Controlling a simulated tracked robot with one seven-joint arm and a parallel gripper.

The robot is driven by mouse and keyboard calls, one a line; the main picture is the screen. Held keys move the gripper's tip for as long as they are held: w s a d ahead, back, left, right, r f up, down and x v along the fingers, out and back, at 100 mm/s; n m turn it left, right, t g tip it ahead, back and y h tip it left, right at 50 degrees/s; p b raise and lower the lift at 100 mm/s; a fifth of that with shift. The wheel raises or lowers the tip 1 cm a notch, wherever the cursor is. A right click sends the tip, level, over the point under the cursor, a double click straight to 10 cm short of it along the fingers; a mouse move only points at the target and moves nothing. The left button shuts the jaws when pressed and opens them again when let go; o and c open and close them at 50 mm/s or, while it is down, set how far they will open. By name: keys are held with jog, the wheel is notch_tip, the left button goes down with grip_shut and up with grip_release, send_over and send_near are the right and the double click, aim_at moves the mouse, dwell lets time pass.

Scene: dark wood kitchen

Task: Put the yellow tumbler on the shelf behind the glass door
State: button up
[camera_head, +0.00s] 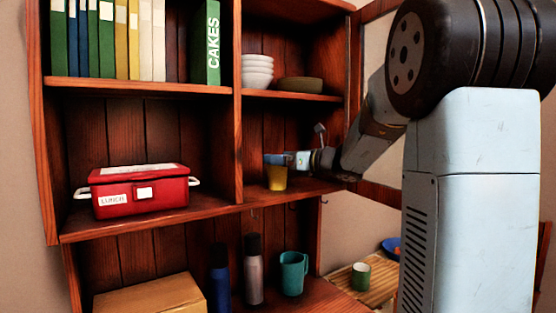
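The yellow tumbler (277,180) is upright in the middle right compartment of the wooden cabinet. Its base is at or just above the shelf (309,186); I cannot tell if it touches. My gripper (274,159) reaches in from the right, with its blue fingertip level with the tumbler's upper part and covering the rim. The fingers overlap in this view, so I cannot tell whether they grip the tumbler or are apart. The glass door (378,196) stands open to the right, partly hidden behind my arm.
White bowls (257,71) and a brown bowl (300,84) stand on the shelf above. A red lunch box (139,193) sits in the left compartment. Below are bottles (254,272), a teal mug (292,273) and a wooden box (150,296). Shelf room is free around the tumbler.

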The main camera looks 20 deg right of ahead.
jog(key=v, duration=0.6)
jog(key=s+a+f+n+g+h, duration=0.2)
jog(key=s+a+f+n+g, duration=0.25)
jog(key=s+n, duration=0.3)
jog(key=s+a+f+n+g+h, duration=0.1)
jog(key=s+a+f+n+g, duration=0.25)
jog(key=s+a+n, duration=0.4)
jog(key=s+d+f+n+h, duration=0.3)
jog(key=s+n, duration=0.3)
jog(key=s, duration=0.2)
jog(key=s+d+f+n+h, duration=0.4)
jog(key=s+f+n+h, duration=0.1)
jog(key=s+n, duration=0.2)
jog(key=shift+s+d+h, duration=0.15)
jog(key=shift+s+h, duration=0.15)
jog(key=shift+s, duration=0.45)
jog(key=shift+f, duration=0.1)
jog(key=shift+c, duration=0.4)
